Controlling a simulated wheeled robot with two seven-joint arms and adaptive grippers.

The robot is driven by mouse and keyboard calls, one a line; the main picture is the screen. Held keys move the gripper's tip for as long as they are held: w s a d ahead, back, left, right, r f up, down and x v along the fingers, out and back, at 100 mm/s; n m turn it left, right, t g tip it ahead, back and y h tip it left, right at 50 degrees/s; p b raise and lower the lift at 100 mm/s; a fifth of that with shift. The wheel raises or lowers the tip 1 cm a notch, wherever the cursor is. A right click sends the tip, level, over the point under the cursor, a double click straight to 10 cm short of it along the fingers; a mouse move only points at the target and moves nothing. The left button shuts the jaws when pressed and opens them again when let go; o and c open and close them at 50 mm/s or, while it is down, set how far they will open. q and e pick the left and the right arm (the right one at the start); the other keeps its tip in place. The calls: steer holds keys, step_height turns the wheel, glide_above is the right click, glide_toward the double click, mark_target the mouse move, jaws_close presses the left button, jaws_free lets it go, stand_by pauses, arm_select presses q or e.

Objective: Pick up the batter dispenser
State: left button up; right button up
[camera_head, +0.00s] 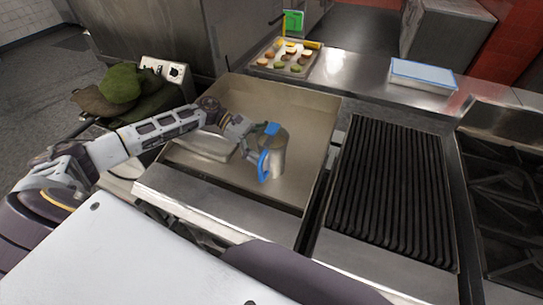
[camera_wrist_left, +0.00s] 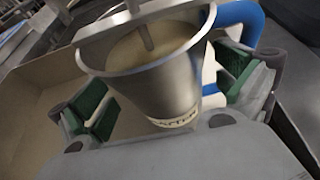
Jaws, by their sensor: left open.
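The batter dispenser (camera_head: 278,158) is a metal, funnel-like cup with a blue handle and blue top part. It is upright over the flat griddle pan (camera_head: 315,118); I cannot tell whether it touches the surface. My left gripper (camera_head: 246,132) is at its left side. In the left wrist view the dispenser (camera_wrist_left: 155,82) sits between the two green-padded fingers, with pale batter inside. The left pad is apart from the cup. The right pad is by the blue handle (camera_wrist_left: 238,14) and hides part of it; contact is unclear. The jaws are open. My right gripper does not show.
A ribbed grill (camera_head: 392,190) lies to the right, with stove burners (camera_head: 508,185) beyond it. A tray of small food pieces (camera_head: 262,58) and a blue-white box (camera_head: 423,75) are at the back. Green and brown bags (camera_head: 122,84) lie left of the griddle.

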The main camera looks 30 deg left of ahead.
mark_target(275, 151)
arm_select(q)
steer(key=p+x, duration=0.1)
steer(key=x, duration=0.1)
steer(key=shift+d, duration=0.35)
steer(key=shift+d+f, duration=0.25)
steer(key=shift+d, duration=0.05)
steer(key=shift+c, duration=0.7)
steer(key=c, duration=1.2)
steer(key=shift+r, duration=0.1)
steer(key=shift+c, duration=1)
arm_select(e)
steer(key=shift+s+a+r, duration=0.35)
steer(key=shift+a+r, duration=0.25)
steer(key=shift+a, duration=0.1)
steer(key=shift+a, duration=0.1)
